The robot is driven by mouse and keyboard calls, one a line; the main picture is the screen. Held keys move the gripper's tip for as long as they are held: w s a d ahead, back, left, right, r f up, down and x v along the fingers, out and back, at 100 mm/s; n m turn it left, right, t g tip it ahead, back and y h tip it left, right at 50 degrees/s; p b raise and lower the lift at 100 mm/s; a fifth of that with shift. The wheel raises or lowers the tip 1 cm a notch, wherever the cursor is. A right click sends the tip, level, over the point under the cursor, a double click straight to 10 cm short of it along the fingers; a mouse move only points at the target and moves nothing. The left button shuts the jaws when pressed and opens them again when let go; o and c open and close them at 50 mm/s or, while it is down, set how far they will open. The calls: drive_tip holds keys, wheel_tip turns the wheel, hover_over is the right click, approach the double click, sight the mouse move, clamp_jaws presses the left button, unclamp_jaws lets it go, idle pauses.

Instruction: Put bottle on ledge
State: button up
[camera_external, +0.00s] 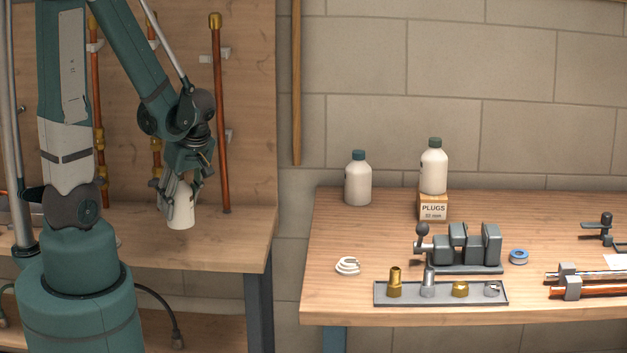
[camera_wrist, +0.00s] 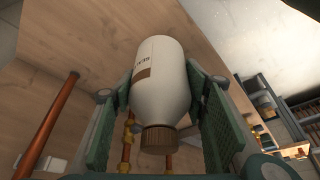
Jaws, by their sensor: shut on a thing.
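My gripper (camera_external: 178,190) is shut on a white bottle (camera_external: 181,215), at the left in the external view. The wrist view shows the bottle (camera_wrist: 162,85) between the two finger pads, with a brown cap and a brown label band. In the external view its cap end is hidden by the gripper and its white base points down, slightly tilted. The bottle overlaps the wooden ledge (camera_external: 225,245) in front of the pipe board; I cannot tell whether its base touches it.
Copper pipes (camera_external: 222,120) stand on the board behind the bottle. The workbench (camera_external: 335,225) at right holds two white bottles with dark green caps, one on a PLUGS box (camera_external: 433,210), plus a vise (camera_external: 465,250) and a fittings tray (camera_external: 440,300). A gap separates ledge and workbench.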

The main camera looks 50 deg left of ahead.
drive_tip(key=w+a+f+b, duration=0.1)
drive_tip(key=w+a+f, duration=0.2)
drive_tip(key=w+a, duration=0.6)
drive_tip(key=shift+w+a+b, duration=0.3)
drive_tip(key=shift+w+b, duration=0.05)
drive_tip(key=shift+f, duration=0.15)
drive_tip(key=shift+f+b, duration=0.4)
drive_tip(key=shift+f, duration=1.2)
drive_tip(key=shift+w+a+f, duration=0.1)
drive_tip(key=shift+a+f, duration=0.05)
drive_tip(key=shift+f, duration=0.1)
drive_tip(key=shift+f, duration=0.1)
drive_tip(key=o, duration=1.2)
drive_tip(key=shift+c, duration=0.2)
